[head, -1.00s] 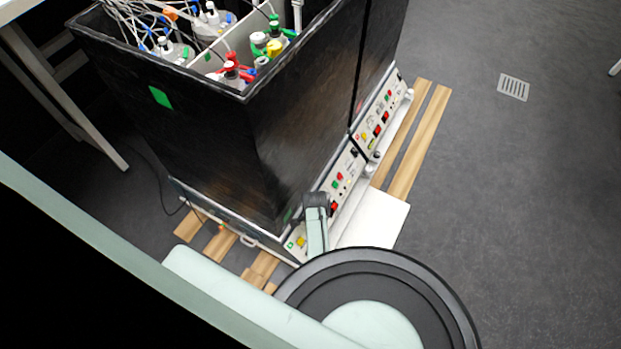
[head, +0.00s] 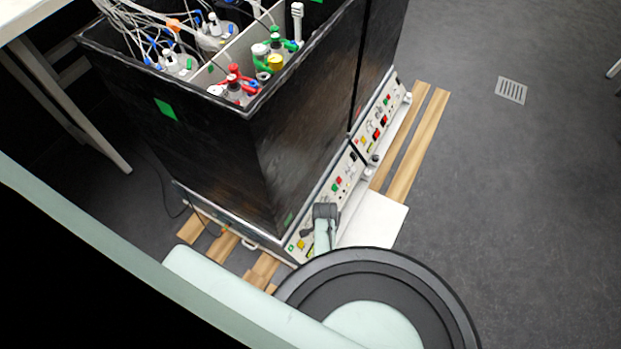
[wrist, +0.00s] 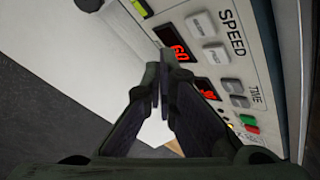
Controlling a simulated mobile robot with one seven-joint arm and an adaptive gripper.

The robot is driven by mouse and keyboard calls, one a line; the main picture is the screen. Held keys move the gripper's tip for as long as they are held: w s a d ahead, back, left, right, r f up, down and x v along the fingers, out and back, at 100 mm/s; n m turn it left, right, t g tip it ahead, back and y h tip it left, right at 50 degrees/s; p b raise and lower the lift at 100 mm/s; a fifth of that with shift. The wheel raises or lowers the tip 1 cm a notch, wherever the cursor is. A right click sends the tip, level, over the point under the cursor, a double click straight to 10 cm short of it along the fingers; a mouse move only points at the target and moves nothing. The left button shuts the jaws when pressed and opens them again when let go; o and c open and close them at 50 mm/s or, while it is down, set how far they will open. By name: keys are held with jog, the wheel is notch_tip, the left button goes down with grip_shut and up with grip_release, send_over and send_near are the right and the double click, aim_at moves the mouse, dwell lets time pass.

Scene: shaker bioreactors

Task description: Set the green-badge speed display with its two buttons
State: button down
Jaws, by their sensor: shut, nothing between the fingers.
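In the wrist view the speed display (wrist: 178,51) glows red on the pale panel, by the word SPEED. Its digits look like 60. Two grey buttons, one (wrist: 200,24) and the other (wrist: 216,53), sit between display and word. My gripper (wrist: 159,82) is shut and empty in front of the panel, its tips overlapping the view just below the speed display. I cannot tell whether they touch the panel. In the head view a green badge (head: 289,219) shows low on the near black box, above the near control panel (head: 339,186), which my arm partly covers.
The time display (wrist: 206,89) and its grey buttons (wrist: 233,86) lie close by, with green and red buttons (wrist: 250,125) beyond. A second shaker panel (head: 379,122) stands farther back. A white plate (head: 375,220) lies before the panels. Open floor (head: 510,200) is at right.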

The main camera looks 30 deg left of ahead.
jog(key=shift+w+d+r+p, duration=0.1)
jog(key=shift+d+r+p, duration=0.55)
jog(key=shift+d+r, duration=0.2)
